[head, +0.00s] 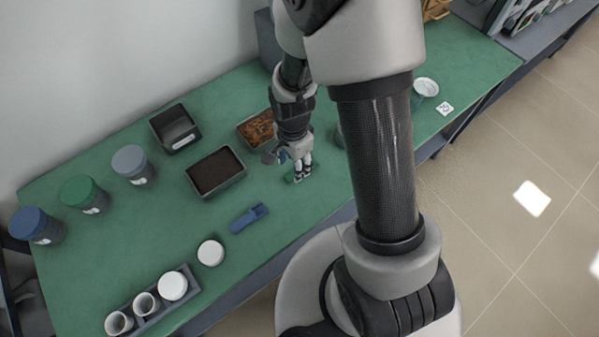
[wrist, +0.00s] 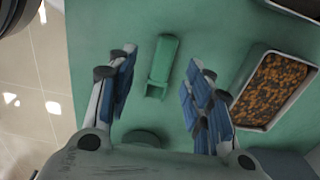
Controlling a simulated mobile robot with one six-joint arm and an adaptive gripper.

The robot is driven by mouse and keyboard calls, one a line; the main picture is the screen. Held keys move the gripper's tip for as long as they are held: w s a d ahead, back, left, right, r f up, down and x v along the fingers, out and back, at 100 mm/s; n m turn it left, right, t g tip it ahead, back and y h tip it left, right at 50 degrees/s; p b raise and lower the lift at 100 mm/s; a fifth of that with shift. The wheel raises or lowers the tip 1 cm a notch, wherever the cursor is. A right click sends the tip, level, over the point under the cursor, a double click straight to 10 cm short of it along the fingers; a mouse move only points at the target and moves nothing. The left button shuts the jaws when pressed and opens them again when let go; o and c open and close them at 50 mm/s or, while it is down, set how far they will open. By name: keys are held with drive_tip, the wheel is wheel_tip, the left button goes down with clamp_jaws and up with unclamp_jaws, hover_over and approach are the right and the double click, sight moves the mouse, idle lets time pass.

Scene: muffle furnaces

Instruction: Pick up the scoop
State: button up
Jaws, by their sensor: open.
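A green scoop (wrist: 161,68) lies on the green bench top, between and beyond the spread fingers of my gripper (wrist: 160,85) in the wrist view. My gripper is open and empty, pointing down over the bench. In the head view the gripper (head: 299,168) is above the green scoop (head: 290,178), hiding much of it. I cannot tell the exact height between fingertips and scoop. A second scoop, blue (head: 249,217), lies on the bench to the left, clear of the gripper.
A tray of brown-orange granules (wrist: 272,90) stands close to the right finger in the wrist view. Left of my gripper in the head view are a dark-filled tray (head: 217,172), a black tray (head: 177,125), several lidded jars (head: 86,194), a white lid (head: 211,253) and a cup rack (head: 192,285).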

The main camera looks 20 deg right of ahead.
sight(292, 175)
drive_tip(key=shift+w+a+f+b, duration=0.15)
drive_tip(key=shift+f+b, duration=0.5)
drive_tip(key=shift+f, duration=0.95)
drive_tip(key=shift+w+a+f+b, duration=0.1)
drive_tip(key=shift+f+b, duration=0.55)
drive_tip(key=shift+f, duration=0.9)
drive_tip(key=shift+r, duration=0.1)
drive_tip(key=c, duration=1)
